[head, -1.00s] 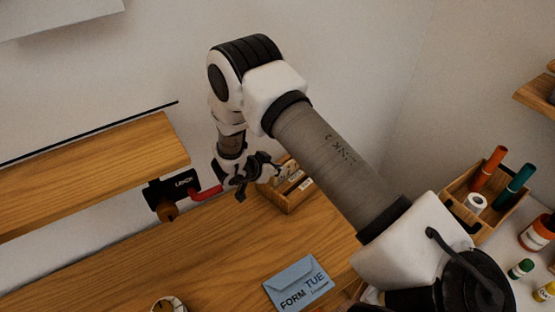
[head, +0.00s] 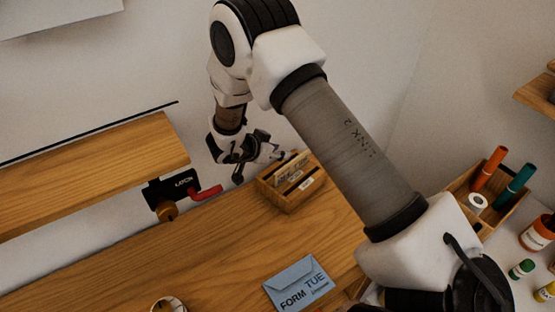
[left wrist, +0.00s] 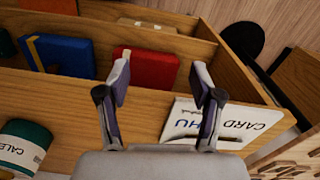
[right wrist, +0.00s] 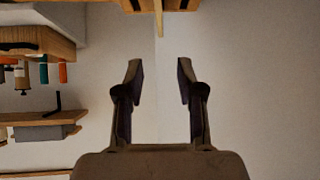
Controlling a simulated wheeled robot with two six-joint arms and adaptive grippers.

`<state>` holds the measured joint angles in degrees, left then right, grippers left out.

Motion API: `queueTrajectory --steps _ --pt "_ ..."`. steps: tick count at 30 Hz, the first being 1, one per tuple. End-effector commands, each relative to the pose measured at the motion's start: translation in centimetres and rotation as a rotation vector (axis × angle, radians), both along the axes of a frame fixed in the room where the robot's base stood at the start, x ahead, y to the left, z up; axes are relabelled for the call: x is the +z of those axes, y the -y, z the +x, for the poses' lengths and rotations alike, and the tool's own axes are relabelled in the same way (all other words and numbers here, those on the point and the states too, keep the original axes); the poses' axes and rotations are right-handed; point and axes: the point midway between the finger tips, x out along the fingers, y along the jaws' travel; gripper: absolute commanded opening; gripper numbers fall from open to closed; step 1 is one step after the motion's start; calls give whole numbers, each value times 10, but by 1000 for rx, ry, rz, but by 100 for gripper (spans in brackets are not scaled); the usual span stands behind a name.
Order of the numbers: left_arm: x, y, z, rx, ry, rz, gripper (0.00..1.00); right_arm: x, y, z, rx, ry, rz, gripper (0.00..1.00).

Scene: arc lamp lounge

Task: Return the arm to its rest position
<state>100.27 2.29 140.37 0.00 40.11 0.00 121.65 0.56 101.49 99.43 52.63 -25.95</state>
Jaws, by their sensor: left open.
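My right arm crosses the head view from the lower right. Its gripper (head: 262,162) hangs above the bench, up and left of a small wooden card box (head: 290,197), with nothing in it. In the right wrist view the fingers of this gripper (right wrist: 160,65) stand apart before a bare wall. My left gripper is outside the head view. In the left wrist view it (left wrist: 161,68) is open and empty, over a wooden organizer (left wrist: 80,115). Inside are a blue box (left wrist: 62,54) and a red box (left wrist: 146,70). A white card (left wrist: 225,125) shows by the right finger.
A red lever (head: 207,192) sticks out from a black wall plate left of the card box. A blue envelope (head: 298,284) lies on the wooden bench (head: 210,255). A shelf (head: 90,170) is at left. A wooden holder (head: 462,205) with markers stands at right.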

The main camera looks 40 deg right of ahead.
Motion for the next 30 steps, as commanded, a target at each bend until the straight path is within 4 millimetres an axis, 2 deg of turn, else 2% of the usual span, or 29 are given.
queueTrajectory --steps 3,6,23,26,30 --pt "0 0 0 0 0 0 66 17 0 0 0 0 0 38" --pt "0 0 0 0 0 0 66 22 0 0 -1 -1 0 38" --pt "0 0 0 0 0 0 66 23 0 0 -1 -1 1 38" --pt "10 0 0 0 -1 0 66 32 0 0 -1 -1 1 38" --pt "38 0 0 0 0 0 66 60 0 0 0 0 1 38"
